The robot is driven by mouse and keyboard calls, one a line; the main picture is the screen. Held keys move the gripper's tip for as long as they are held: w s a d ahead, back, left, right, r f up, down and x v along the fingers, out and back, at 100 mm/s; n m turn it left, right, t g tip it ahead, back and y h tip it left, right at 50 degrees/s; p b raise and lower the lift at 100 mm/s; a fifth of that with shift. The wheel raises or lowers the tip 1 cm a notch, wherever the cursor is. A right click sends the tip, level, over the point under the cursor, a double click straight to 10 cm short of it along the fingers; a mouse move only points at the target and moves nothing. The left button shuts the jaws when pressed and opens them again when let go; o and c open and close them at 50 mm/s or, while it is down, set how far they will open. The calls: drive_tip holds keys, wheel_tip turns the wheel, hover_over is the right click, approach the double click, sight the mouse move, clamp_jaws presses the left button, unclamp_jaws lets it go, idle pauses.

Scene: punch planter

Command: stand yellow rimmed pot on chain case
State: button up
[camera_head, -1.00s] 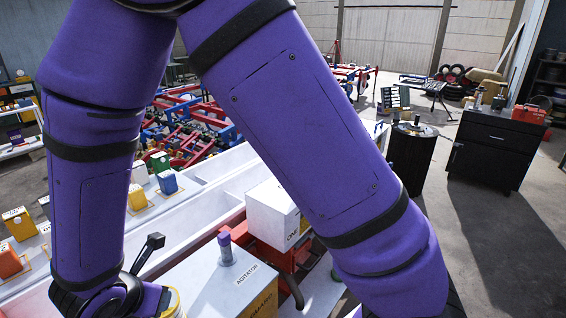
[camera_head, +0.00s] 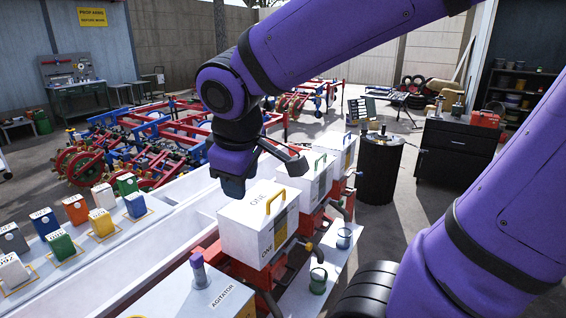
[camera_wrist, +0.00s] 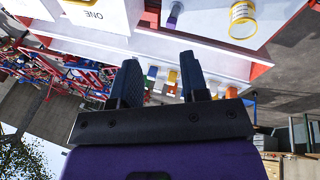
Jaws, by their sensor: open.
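The yellow rimmed pot (camera_wrist: 242,20), white with a yellow rim, shows at the top right of the wrist view on a white surface near a purple-topped post (camera_wrist: 175,14). A white box marked AGITATOR (camera_head: 190,297) stands at the bottom of the head view. My gripper (camera_head: 234,188) points down beside the white box marked ONE (camera_head: 252,222). In the wrist view my gripper (camera_wrist: 161,78) has its fingers apart, with nothing between them.
Several small coloured cartons (camera_head: 75,208) stand on a white shelf at left. Small cups (camera_head: 318,280) stand on the ledge at right. A long white trough (camera_head: 110,280) runs between.

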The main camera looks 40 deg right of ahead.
drive_tip(key=s+d+r+m+t+y, duration=0.2)
drive_tip(key=s+d+r+m, duration=0.1)
drive_tip(key=s+m, duration=0.3)
drive_tip(key=shift+s+r, duration=0.65)
drive_tip(key=shift+s, duration=0.1)
idle(0.5)
